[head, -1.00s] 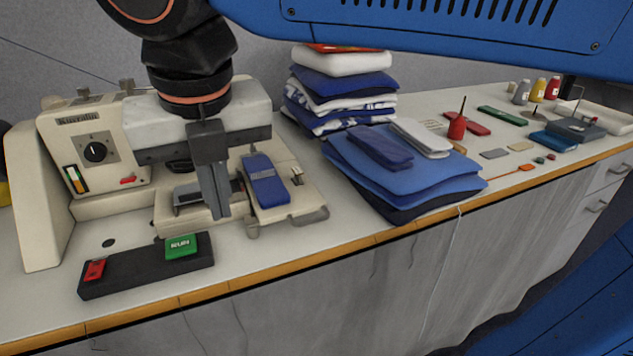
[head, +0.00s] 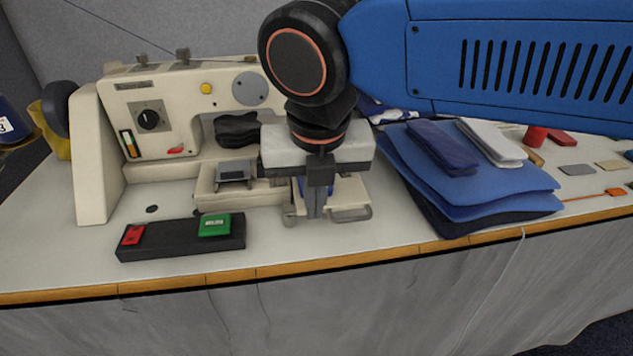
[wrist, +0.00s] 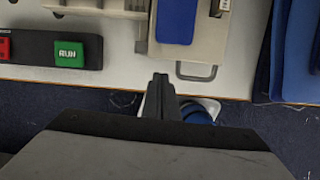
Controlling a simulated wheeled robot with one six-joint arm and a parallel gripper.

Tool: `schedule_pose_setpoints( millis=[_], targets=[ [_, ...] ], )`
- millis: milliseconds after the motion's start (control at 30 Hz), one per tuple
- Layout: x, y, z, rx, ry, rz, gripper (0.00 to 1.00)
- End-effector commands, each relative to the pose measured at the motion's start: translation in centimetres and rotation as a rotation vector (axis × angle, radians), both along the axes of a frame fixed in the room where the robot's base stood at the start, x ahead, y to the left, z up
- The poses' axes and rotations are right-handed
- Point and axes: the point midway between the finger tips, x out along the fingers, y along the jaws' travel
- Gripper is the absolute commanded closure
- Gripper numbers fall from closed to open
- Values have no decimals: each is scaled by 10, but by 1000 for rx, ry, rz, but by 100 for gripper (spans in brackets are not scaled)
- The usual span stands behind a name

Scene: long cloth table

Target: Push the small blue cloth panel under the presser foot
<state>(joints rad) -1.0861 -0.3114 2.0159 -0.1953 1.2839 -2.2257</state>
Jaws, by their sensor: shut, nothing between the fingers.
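The small blue cloth panel lies flat on the sewing machine's right-hand bed plate. In the head view only a blue sliver (head: 301,187) shows beside my fingers; the wrist view shows its near end (wrist: 177,20). The cream sewing machine (head: 92,160) stands at the left of the table. A dark part (head: 237,129) hangs under its arm, above a small metal plate (head: 235,172) left of the panel. I cannot tell the presser foot apart clearly. My gripper (head: 315,214) is shut and empty, pointing down. In the wrist view its fingertips (wrist: 160,78) appear nearer the table's front edge than the panel, apart from it.
A black switch box with a green RUN button (head: 214,225) and a red button (head: 132,235) sits at front left. Folded blue cloths (head: 500,182) are stacked to the right. A wire handle (head: 352,214) sticks out at the bed plate's front. The table edge (head: 420,249) is close.

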Motion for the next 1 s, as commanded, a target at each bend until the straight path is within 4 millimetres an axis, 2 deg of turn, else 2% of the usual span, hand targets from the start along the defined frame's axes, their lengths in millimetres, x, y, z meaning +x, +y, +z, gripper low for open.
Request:
schedule_pose_setpoints(
  millis=[67,200,400,867,1000],
  targets=[
    [3,0,-14,-2,2,0,100],
    [22,4,-12,0,0,-3,100],
    [37,8,-11,0,0,-1,100],
    [42,9,-11,0,0,0,100],
    [50,11,-11,0,0,-2,100]
  ],
)
